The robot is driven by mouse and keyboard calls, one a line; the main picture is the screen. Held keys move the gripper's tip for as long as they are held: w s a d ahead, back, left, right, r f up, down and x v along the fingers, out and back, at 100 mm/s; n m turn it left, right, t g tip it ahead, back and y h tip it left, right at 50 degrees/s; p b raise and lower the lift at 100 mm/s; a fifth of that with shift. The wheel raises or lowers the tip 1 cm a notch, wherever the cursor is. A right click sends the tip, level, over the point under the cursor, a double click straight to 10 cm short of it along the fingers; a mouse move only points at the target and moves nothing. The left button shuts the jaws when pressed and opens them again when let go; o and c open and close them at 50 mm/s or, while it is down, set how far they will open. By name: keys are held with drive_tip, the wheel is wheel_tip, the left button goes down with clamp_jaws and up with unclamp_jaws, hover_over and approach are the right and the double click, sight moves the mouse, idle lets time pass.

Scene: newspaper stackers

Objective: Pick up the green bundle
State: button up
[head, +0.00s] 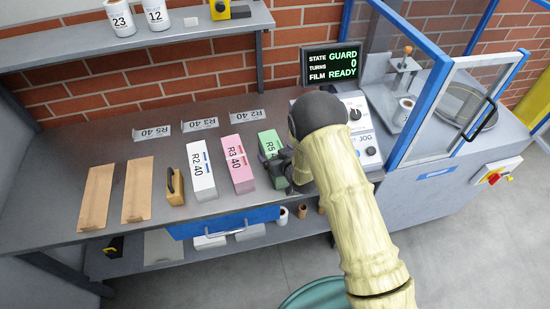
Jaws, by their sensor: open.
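The green bundle (268,141) lies on the grey bench at the right end of a row of bundles, with "R5" readable on its top. My gripper (271,164) is at the near end of the green bundle, with its dark fingers open beside or around it. My arm comes in from the lower right and hides part of the gripper and the bundle's near right side. I cannot tell whether the fingers touch the bundle.
A pink bundle (237,163) and a white bundle (202,170) lie to the left, the pink one close to my gripper. A control panel (360,125) and blue-framed machine stand right.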

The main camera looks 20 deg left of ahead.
drive_tip(key=c, duration=1.9)
drive_tip(key=shift+r, duration=0.15)
drive_tip(key=shift+w+a+r, duration=0.1)
drive_tip(key=shift+w+r, duration=0.05)
drive_tip(key=shift+r, duration=0.4)
wheel_tip(320, 180, up, 9)
drive_tip(key=shift+f+b, duration=0.1)
drive_tip(key=shift+b, duration=0.8)
